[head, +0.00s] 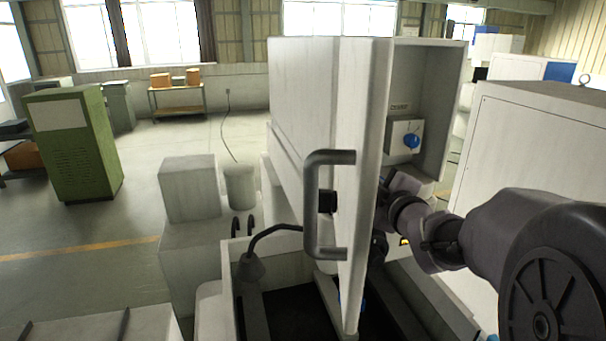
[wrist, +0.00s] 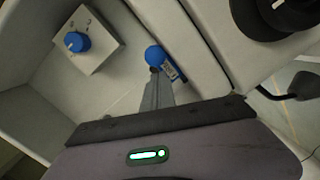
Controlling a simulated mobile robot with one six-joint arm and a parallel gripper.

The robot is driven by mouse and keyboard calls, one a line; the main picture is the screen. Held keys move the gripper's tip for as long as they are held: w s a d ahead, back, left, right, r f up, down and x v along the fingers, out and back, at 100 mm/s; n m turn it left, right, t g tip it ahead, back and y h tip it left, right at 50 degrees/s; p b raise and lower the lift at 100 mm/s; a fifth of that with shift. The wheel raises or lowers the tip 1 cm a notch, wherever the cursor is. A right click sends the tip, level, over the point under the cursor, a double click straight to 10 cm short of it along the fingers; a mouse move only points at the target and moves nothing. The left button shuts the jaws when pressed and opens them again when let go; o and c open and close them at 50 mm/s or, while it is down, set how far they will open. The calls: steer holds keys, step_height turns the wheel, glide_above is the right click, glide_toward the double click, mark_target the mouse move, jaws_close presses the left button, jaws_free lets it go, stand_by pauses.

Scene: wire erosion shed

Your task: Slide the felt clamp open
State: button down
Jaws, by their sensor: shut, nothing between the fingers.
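My gripper (wrist: 155,76) shows in the wrist view with its grey fingers together and nothing between them. A blue ball-shaped knob (wrist: 154,55) is right at the fingertips; I cannot tell whether they touch. A small blue-and-white labelled piece (wrist: 170,72) lies just right of the fingertips. I cannot tell for sure which part is the felt clamp. In the head view my arm reaches in behind the open cabinet door (head: 362,180), and the door hides the fingers and the blue ball.
A white box with a blue rotary knob (wrist: 75,42) is on the cabinet wall; the knob also shows in the head view (head: 411,141). The door carries a grey handle (head: 312,205). A dark round part (wrist: 285,12) is at the wrist view's upper right. A white cabinet (head: 530,130) stands right.

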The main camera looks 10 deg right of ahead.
steer(key=shift+d+f, duration=0.15)
steer(key=shift+d, duration=0.1)
steer(key=d, duration=0.3)
steer(key=shift+d, duration=0.35)
